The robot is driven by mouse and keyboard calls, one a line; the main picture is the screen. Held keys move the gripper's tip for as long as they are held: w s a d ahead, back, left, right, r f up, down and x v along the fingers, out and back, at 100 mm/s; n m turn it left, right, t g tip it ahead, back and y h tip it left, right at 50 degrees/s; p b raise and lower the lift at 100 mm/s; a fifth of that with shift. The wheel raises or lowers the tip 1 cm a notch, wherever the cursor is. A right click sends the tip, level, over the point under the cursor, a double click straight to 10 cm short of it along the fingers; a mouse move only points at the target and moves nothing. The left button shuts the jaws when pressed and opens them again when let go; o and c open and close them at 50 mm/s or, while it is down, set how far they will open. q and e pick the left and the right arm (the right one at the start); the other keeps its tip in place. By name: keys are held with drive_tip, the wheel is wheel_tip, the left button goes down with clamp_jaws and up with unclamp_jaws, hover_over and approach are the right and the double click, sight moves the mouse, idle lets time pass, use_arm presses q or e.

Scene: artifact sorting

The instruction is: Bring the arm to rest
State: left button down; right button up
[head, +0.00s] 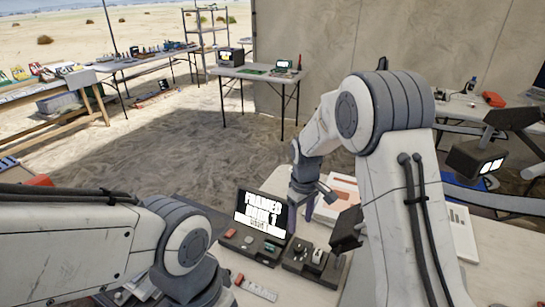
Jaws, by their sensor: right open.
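My right arm (395,190) comes in from the lower right, bends at a grey joint at the top and reaches down to the left. My right gripper (313,202) hangs over the near table (275,184), just right of a dark sign, and its jaws are open. I see nothing held in it. My left arm (75,240) crosses the lower left corner. Its gripper is not in view.
The dark sign (260,214) with white lettering stands on the near table. Dark trays (315,262) with small items lie in front of it. Papers lie at the right. A table (258,73) with devices stands farther back; sandy floor (155,150) is clear between.

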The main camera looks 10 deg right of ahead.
drive_tip(key=s+a+r, duration=0.7)
drive_tip(key=s+a, duration=0.2)
drive_tip(key=s, duration=0.2)
drive_tip(key=s+r, duration=0.1)
drive_tip(key=s, duration=0.8)
drive_tip(key=s+a+r+n+y, duration=0.1)
drive_tip(key=s+r, duration=0.1)
drive_tip(key=s, duration=0.8)
drive_tip(key=shift+a+r, duration=0.15)
drive_tip(key=shift+a, duration=0.15)
